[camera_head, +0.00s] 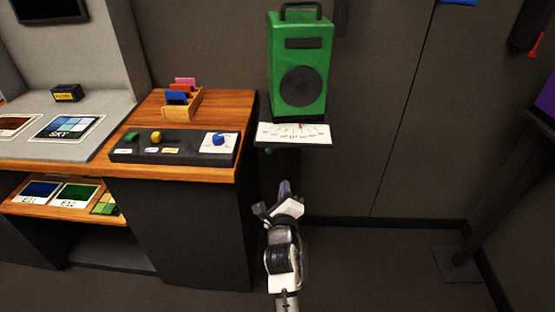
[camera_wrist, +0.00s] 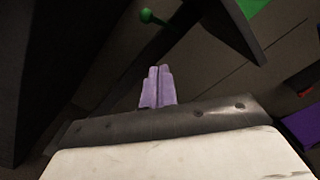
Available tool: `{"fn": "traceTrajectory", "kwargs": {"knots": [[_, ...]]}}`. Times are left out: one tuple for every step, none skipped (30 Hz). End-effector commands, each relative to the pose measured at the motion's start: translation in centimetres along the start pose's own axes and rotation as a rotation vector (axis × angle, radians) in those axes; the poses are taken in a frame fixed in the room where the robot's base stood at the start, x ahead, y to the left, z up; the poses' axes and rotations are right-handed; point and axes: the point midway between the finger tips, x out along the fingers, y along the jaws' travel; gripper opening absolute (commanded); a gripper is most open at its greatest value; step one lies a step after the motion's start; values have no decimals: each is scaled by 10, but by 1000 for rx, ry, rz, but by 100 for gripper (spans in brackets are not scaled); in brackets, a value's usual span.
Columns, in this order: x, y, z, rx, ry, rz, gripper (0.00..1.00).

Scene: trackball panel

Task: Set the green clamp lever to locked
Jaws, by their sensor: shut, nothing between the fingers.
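A small green knob, which looks like the end of the green clamp lever (camera_head: 267,151), shows just under the left edge of the small shelf in the head view. In the wrist view the lever (camera_wrist: 147,15) is a green ball on a short green stem, at the top centre. Its mount is not clear. My gripper (camera_head: 284,187) is below the shelf, shut and empty, with its purple fingers pointing up. In the wrist view my gripper (camera_wrist: 158,70) is apart from the lever, which appears beyond the fingertips. I cannot tell which marking the lever is at.
The small shelf (camera_head: 312,141) carries a green speaker box (camera_head: 300,70) and a white dial scale (camera_head: 280,133). Left of it stands a wooden desk (camera_head: 228,105) with a black control panel (camera_head: 125,153) and a card holder (camera_head: 182,108).

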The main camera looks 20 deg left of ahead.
Motion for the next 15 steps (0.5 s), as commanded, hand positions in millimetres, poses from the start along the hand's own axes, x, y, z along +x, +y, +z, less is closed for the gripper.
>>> {"fn": "traceTrajectory", "kwargs": {"knots": [[8, -3, 4, 3, -1, 1, 0], [12, -4, 5, 4, -1, 2, 0], [19, -4, 5, 4, -1, 1, 0], [25, -5, 5, 4, 0, 2, 0], [30, -5, 6, 5, -1, 2, 0], [37, -5, 6, 5, -1, 2, 0], [43, -5, 6, 6, -1, 3, 0], [48, -5, 5, 6, 0, 2, 0], [55, -5, 5, 6, 1, 2, 0], [60, -5, 5, 5, 0, 1, 0], [66, -5, 5, 6, 0, 1, 0], [72, -4, 4, 6, 1, 1, 0], [78, -4, 4, 6, 1, 1, 0], [82, -4, 3, 6, 2, 1, 0], [89, -4, 3, 5, 1, 0, 0]]}}
